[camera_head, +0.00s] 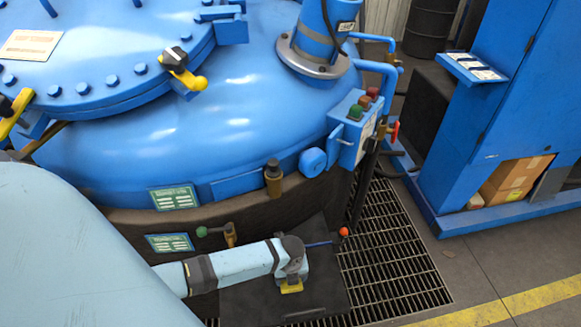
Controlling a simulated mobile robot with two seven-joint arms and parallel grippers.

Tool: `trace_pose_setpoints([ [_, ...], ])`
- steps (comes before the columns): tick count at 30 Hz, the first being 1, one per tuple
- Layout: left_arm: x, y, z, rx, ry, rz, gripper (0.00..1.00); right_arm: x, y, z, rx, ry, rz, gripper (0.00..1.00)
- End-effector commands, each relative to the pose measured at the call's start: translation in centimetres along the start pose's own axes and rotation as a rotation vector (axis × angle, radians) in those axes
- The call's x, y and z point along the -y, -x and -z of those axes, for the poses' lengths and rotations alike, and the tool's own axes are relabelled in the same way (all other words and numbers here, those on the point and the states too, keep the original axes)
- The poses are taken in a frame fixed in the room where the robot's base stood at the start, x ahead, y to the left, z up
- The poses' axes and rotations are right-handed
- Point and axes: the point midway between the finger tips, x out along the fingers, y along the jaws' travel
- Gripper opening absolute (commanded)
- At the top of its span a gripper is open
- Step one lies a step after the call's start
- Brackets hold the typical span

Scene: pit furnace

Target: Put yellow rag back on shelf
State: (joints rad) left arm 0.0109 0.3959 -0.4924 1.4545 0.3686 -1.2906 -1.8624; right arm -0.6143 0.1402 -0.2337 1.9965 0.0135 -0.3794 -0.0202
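A light blue arm comes in from the left, and its wrist ends low in the middle of the head view. My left gripper (292,279) is at its end, small and mostly hidden by the wrist, so I cannot see its fingers clearly. A small yellow patch, possibly the yellow rag (291,287), shows right under the wrist. I cannot tell whether the gripper holds it or it lies on the dark flat surface (325,288) below. My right gripper is not in view. I cannot make out the shelf for the rag with certainty.
A large blue furnace (235,120) fills the upper left and middle. A control box (352,130) with buttons stands on its right side. A floor grating (400,262) lies beside it. A blue cabinet (485,130) with a small ledge (472,68) and cardboard boxes (515,178) stands at right.

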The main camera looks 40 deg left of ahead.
Motion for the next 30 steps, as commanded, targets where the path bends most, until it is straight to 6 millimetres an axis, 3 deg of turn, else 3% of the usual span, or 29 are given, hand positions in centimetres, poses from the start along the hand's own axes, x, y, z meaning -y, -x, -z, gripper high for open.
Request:
trace_pose_setpoints([
  [4, 0.0, -1.7, 0.0, 0.0, 0.001, 0.0, 0.5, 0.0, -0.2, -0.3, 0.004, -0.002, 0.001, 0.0],
  [14, 0.0, -1.9, 0.0, 0.001, 0.0, 0.0, 0.5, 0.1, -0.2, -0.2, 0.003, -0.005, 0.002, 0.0],
  [15, 0.0, -1.9, 0.0, 0.001, 0.0, 0.0, 0.79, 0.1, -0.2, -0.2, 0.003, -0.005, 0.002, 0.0],
  [17, 0.0, -1.9, 0.0, 0.001, 0.0, 0.0, 0.92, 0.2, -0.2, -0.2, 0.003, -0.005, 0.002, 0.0],
  [26, 0.0, -1.7, 0.0, 0.001, 0.0, 0.001, 0.95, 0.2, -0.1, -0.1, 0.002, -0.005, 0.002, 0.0],
  [30, 0.0, -0.5, -0.1, 0.002, 0.0, 0.002, 0.95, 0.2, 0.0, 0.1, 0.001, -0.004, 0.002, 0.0],
])
